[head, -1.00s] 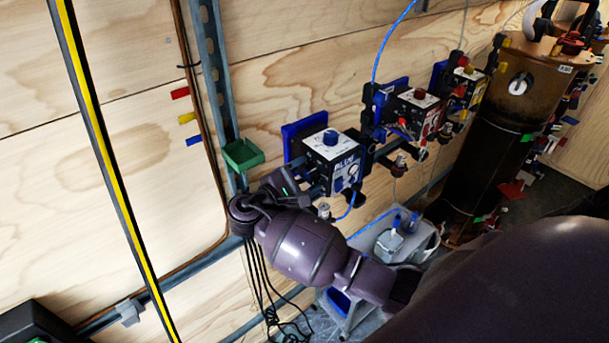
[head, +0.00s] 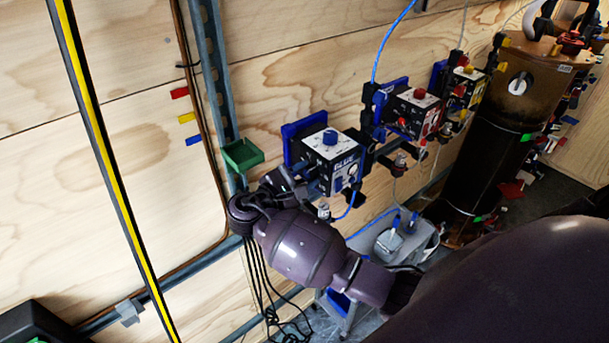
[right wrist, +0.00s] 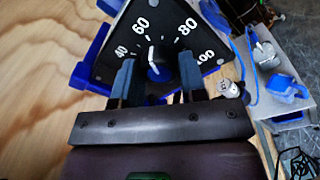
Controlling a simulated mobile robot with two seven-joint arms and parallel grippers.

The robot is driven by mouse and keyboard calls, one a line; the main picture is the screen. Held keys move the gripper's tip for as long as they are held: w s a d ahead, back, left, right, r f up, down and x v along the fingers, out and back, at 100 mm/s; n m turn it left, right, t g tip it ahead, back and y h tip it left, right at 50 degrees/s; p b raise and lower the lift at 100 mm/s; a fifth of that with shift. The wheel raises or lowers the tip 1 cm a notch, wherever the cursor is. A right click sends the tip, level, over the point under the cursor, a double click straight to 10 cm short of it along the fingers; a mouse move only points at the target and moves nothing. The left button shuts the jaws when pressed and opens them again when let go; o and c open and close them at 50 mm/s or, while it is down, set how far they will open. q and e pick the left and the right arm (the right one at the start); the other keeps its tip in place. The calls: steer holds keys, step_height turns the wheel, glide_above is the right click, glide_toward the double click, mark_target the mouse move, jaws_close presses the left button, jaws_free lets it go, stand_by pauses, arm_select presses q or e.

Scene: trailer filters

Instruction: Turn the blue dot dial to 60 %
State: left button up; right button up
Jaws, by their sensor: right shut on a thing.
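The fingers hide the lower part of the dial. My left gripper is not in view.
A red-knobbed box (head: 415,110) and a yellow-knobbed box (head: 468,85) are mounted further right. A green tray (head: 242,156) sits on the wall rail left of the gripper. A brown cylinder (head: 490,150) stands at the right. Blue tubing hangs below the box.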

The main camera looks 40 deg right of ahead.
steer(key=o, duration=0.9)
steer(key=a, duration=0.3)
steer(key=s+a+b, duration=0.1)
steer(key=a, duration=0.6)
steer(key=shift+s+a, duration=0.35)
steer(key=shift+s, duration=0.05)
steer(key=s+d+f+t+y, duration=0.2)
steer(key=f+y, duration=0.1)
steer(key=f, duration=0.4)
steer(key=s+d+f+t+y+b, duration=0.1)
steer(key=s+f+y, duration=0.1)
steer(key=f+y, duration=0.3)
steer(key=s+d+f+t+y, duration=0.1)
steer(key=d+f+t+y, duration=0.1)
steer(key=f, duration=0.6)
steer(key=s+f+m+t+y, duration=0.1)
steer(key=s+m+y, duration=0.1)
steer(key=s+m, duration=0.1)
steer(key=s+f+m+t+y, duration=0.1)
steer(key=s+m+y, duration=0.2)
steer(key=s+m, duration=0.1)
steer(key=s+d+m+t+y+b, duration=0.1)
steer(key=s+m+y, duration=0.1)
steer(key=s+m, duration=0.2)
steer(key=shift+s+f+t, duration=0.2)
steer(key=shift+s, duration=0.35)
steer(key=shift+s+f+t, duration=0.2)
steer(key=shift+s, duration=0.3)
